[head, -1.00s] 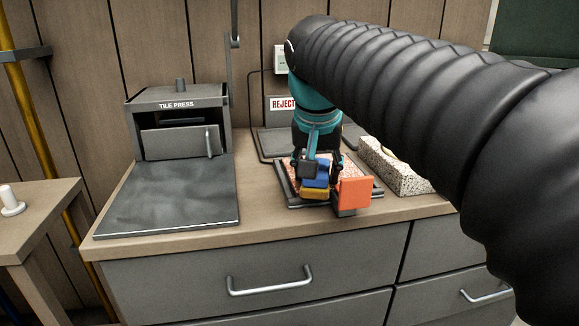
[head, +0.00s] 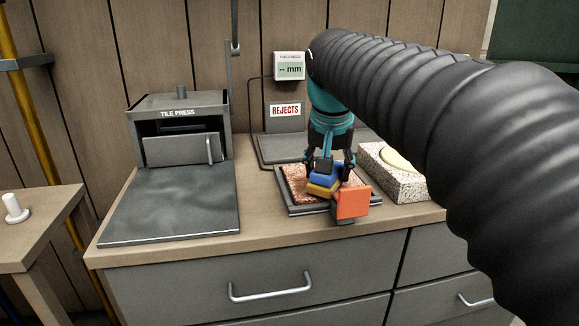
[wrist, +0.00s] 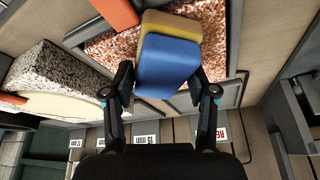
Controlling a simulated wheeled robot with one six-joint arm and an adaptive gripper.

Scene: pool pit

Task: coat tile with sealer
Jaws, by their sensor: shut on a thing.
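My gripper (head: 329,176) is shut on a blue and yellow sponge (head: 322,186), with the blue side facing my wrist and the yellow side beyond it. In the wrist view the sponge (wrist: 168,65) sits between the two fingers. A reddish speckled tile (head: 296,180) lies in a dark-rimmed tray (head: 300,210) on the counter. The sponge is over the tile and hides its middle; I cannot tell whether it touches. The tile also shows in the wrist view (wrist: 120,46) on both sides of the sponge.
An orange block (head: 352,202) stands at the tray's front right corner. A speckled stone trough (head: 405,187) with a cream piece is to the right. A tile press (head: 180,125) with a dark plate (head: 170,205) stands left. Behind are a REJECTS sign (head: 285,110) and thickness gauge (head: 290,67).

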